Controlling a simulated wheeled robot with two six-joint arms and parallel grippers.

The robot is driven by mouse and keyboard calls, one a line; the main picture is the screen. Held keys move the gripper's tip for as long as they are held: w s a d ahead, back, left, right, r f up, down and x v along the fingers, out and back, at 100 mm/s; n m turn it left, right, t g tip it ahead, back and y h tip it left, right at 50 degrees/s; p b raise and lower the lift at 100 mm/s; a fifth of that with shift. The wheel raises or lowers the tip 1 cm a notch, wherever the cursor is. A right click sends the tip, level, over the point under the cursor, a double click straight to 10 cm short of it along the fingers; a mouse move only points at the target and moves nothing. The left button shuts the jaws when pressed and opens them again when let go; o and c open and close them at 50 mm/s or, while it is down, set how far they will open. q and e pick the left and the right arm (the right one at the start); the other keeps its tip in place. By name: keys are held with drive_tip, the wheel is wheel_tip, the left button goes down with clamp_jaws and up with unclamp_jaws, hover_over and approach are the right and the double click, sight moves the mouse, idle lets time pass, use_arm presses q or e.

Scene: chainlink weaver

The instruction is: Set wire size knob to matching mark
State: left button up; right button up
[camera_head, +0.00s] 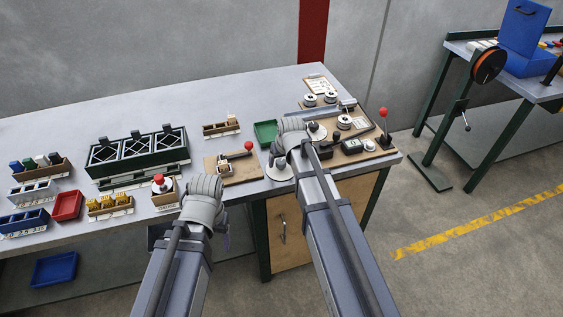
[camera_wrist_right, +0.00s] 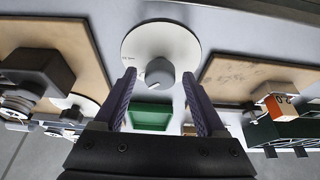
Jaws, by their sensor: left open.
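The wire size knob (camera_wrist_right: 159,73) is a grey round knob with a pointer line, on a white dial disc (camera_wrist_right: 160,42) with small dark marks. The marks are too small to read. In the head view the disc (camera_head: 279,174) shows at the bench's front edge, partly hidden by my right arm. My right gripper (camera_wrist_right: 159,76) is open, with one finger on each side of the knob and a gap visible on both sides. My left gripper (camera_head: 221,228) is open, in front of the bench edge; its fingers are mostly hidden behind its wrist.
A green tray (camera_head: 265,132) lies behind the dial. A wooden board with a red-knobbed lever (camera_head: 248,146) stands left of it, and a board with a control box (camera_head: 351,146) and red-topped lever (camera_head: 383,113) right. Bins and a dark green rack (camera_head: 137,155) fill the left.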

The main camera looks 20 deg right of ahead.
clamp_jaws()
idle(0.3)
drive_tip(key=shift+n, duration=0.3)
drive_tip(key=n+y, duration=0.1)
drive_tip(key=n, duration=0.3)
drive_tip(key=shift+w+d+g+y, duration=0.1)
drive_tip(key=shift+d+g+y, duration=0.1)
drive_tip(key=shift+g+y, duration=0.15)
drive_tip(key=shift+n+g+y, duration=0.35)
drive_tip(key=shift+n+y, duration=0.4)
drive_tip(key=shift+n, duration=1.35)
drive_tip(key=shift+o, duration=0.6)
unclamp_jaws()
